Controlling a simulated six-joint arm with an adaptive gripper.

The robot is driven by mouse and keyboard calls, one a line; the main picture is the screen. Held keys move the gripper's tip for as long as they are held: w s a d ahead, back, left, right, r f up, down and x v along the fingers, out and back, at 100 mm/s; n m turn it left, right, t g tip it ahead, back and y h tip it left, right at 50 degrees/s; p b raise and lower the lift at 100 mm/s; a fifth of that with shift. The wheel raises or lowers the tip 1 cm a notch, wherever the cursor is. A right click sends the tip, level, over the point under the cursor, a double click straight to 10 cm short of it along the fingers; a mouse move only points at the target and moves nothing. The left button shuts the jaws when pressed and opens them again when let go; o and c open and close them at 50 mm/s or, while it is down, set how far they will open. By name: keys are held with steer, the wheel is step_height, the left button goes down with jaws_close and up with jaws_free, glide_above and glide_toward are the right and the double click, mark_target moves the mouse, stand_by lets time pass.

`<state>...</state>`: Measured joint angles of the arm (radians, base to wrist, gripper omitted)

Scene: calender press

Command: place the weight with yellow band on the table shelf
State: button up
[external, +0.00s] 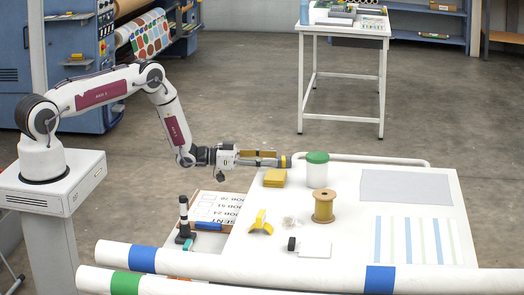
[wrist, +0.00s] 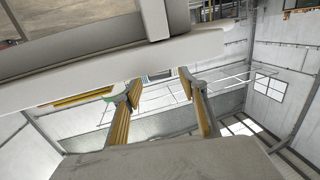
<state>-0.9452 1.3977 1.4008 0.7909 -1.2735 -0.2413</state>
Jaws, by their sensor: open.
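My gripper (external: 275,159) reaches out level at the back-left edge of the white table (external: 345,240). In the wrist view my two yellow-padded fingers (wrist: 158,84) stand apart, with nothing visibly held between them. A small dark piece with a yellow band (external: 286,161) shows at the gripper's tip in the external view; I cannot tell whether it is the weight or part of a finger. No weight with a yellow band is clearly seen elsewhere. A white table edge (wrist: 80,68) crosses the upper wrist view. I cannot make out a shelf under the front table.
On the table are yellow blocks (external: 275,178), a green-lidded white jar (external: 317,170), a thread spool (external: 323,206), a yellow clip-like piece (external: 261,223) and a grey sheet (external: 406,187). Long white rolls (external: 300,269) cross the front. Another white table (external: 345,27) stands behind, with open floor between.

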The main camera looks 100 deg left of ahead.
steer(key=shift+v, duration=2.75)
steer(key=shift+a+f, duration=0.1)
